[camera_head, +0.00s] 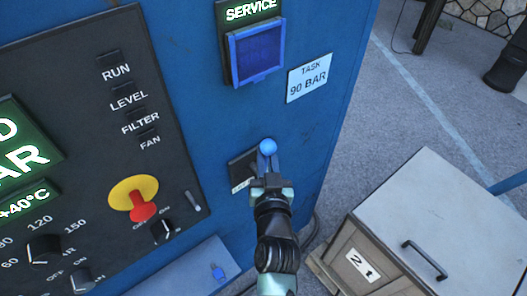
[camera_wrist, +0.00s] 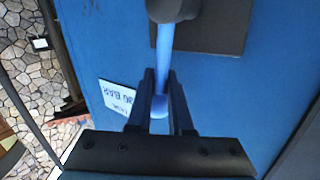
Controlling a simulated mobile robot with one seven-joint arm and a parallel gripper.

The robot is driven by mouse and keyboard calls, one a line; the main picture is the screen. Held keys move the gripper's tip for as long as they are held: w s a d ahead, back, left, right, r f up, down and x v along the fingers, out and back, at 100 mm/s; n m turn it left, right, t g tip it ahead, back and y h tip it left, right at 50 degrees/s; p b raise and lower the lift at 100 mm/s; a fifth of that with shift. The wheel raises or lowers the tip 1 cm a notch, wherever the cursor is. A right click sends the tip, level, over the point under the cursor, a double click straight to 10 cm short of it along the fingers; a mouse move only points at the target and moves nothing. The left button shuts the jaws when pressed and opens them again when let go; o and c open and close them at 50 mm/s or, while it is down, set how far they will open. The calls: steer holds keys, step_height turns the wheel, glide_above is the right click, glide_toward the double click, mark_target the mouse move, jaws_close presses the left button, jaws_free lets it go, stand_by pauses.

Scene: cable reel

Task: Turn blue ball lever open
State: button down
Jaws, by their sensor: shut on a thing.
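The blue ball lever (camera_head: 268,146) is on the blue cabinet's right part, with its round blue ball showing just above my gripper (camera_head: 268,168) in the head view. In the wrist view a blue lever arm (camera_wrist: 165,65) runs down from a dark grey hub (camera_wrist: 175,8) and passes between the fingers of my gripper (camera_wrist: 162,78). The jaws are closed on the lever. A dark mounting plate (camera_head: 239,168) with a small label lies behind it, partly hidden by the gripper.
The black control panel (camera_head: 175,125) with a red-and-yellow switch (camera_head: 137,197) is left of the lever. A blue framed SERVICE window (camera_head: 256,52) and a white "TASK 90 BAR" sign (camera_head: 309,76) are above. A crate marked 21 (camera_head: 430,205) stands close on the right.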

steer(key=w+d+m+p, duration=0.1)
steer(key=d+m+g+p, duration=0.1)
steer(key=shift+w+d+r+m+g+y, duration=0.1)
steer(key=shift+w+r+m+g+y, duration=0.2)
steer(key=shift+w+r+m, duration=0.1)
steer(key=w+d+f+m+g+y+b, duration=0.2)
steer(key=d+f+m+g+y, duration=0.2)
steer(key=f+m+g+y, duration=0.1)
steer(key=shift+w+f+m+g, duration=0.25)
steer(key=shift+f+m+g, duration=0.25)
steer(key=shift+f+m, duration=0.9)
steer(key=shift+f, duration=0.15)
steer(key=c, duration=1)
jaws_free()
steer(key=shift+o, duration=0.8)
steer(key=shift+f, duration=0.25)
steer(key=shift+s+a, duration=0.1)
